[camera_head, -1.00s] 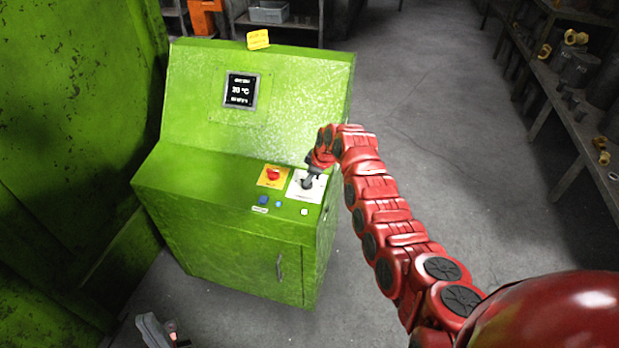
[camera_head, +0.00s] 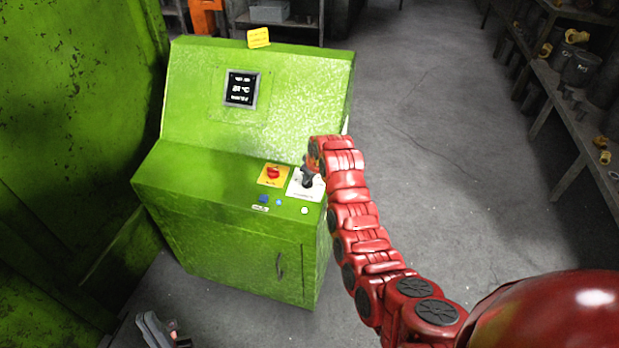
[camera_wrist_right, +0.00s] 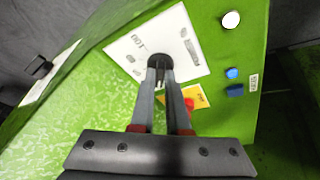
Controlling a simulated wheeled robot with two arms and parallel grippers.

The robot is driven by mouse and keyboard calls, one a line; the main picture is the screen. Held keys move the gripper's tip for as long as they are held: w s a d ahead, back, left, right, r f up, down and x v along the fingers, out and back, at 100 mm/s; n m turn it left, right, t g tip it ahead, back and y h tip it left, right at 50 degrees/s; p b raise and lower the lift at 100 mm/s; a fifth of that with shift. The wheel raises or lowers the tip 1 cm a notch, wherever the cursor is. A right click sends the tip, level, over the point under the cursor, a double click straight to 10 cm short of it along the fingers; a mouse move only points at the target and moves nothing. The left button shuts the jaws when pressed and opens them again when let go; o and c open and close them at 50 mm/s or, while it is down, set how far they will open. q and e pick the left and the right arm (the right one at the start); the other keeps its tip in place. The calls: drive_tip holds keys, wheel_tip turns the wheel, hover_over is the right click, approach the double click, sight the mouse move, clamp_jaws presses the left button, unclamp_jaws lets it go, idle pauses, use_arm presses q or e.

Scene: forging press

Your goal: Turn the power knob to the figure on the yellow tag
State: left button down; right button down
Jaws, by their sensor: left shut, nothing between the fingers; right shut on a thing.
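The power knob (camera_wrist_right: 184,60) is dark and sits on a white dial plate (camera_wrist_right: 150,48) marked "100". My right gripper (camera_wrist_right: 162,66) is shut on it from above, and its fingers hide part of it. In the head view the right gripper (camera_head: 307,180) is at the white plate (camera_head: 293,188), at the right of the green console (camera_head: 215,200). The yellow tag (camera_head: 258,38) is on the console's top edge; its writing is too small to read. A dark display (camera_head: 241,89) shows a °C figure, blurred. My left gripper (camera_head: 152,328) is shut and empty, low at the left.
A red button (camera_head: 273,172) on a yellow plate sits just left of the knob. Blue and white buttons (camera_head: 304,210) lie in front of it. A big green machine wall (camera_head: 70,130) stands at left; shelves (camera_head: 560,110) stand at right. Grey floor is open between.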

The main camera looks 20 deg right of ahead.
drive_tip(key=shift+a+m+h+b, duration=0.15)
drive_tip(key=shift+m+h+b, duration=0.35)
drive_tip(key=shift+m, duration=0.8)
drive_tip(key=c, duration=0.9)
unclamp_jaws()
drive_tip(key=shift+s+r, duration=0.25)
drive_tip(key=shift+r, duration=0.3)
drive_tip(key=p+v, duration=0.8)
drive_tip(key=v, duration=0.8)
drive_tip(key=shift+s, duration=0.25)
